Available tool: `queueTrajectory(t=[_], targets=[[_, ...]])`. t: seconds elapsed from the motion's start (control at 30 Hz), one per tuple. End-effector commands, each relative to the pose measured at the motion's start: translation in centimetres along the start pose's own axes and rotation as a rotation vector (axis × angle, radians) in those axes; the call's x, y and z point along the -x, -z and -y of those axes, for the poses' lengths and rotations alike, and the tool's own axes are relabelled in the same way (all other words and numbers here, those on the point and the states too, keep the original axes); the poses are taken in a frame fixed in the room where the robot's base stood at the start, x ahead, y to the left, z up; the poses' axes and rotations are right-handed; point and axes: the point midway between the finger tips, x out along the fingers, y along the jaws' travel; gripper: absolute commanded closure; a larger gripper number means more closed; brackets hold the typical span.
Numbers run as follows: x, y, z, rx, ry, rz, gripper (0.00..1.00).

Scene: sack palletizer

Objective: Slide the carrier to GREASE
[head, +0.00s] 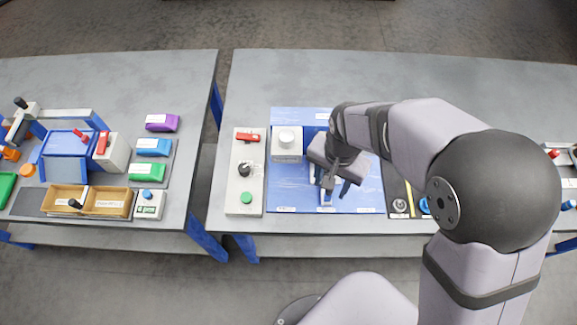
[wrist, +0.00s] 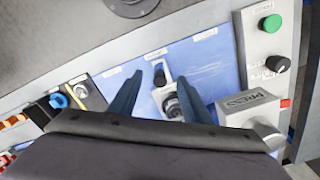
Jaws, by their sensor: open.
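A carrier with an upright black knob (wrist: 160,79) and a round metal part behind it (wrist: 172,106) sits on the blue plate (wrist: 213,62). In the head view the plate (head: 290,180) shows too, with the carrier mostly hidden under my gripper. My gripper (wrist: 162,70) is open, one finger on each side of the carrier's knob, with gaps visible; contact cannot be told. In the head view my gripper (head: 336,190) points down over the plate's middle. Three small labels line the plate's front edge, including the middle label (wrist: 155,53); their words are too small to read.
A box marked PRESS (wrist: 250,108) stands beside the carrier's area. A control panel (head: 245,172) with a green button, black knob and red switch lies left of the plate. A strip with a blue knob (wrist: 58,101) lies on the other side. Another table (head: 100,85) stands left.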

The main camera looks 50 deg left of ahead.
Motion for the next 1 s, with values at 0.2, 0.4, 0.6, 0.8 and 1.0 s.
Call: queueTrajectory(t=[0.2, 0.4, 0.6, 0.8, 1.0], targets=[[1.0, 0.0, 0.0, 0.000, 0.000, 0.000, 0.56], [1.6, 0.0, 0.0, 0.000, 0.000, 0.000, 0.56], [1.7, 0.0, 0.0, 0.000, 0.000, 0.000, 0.56], [2.2, 0.0, 0.0, 0.000, 0.000, 0.000, 0.56], [3.8, 0.0, 0.0, 0.000, 0.001, -0.001, 0.56]])
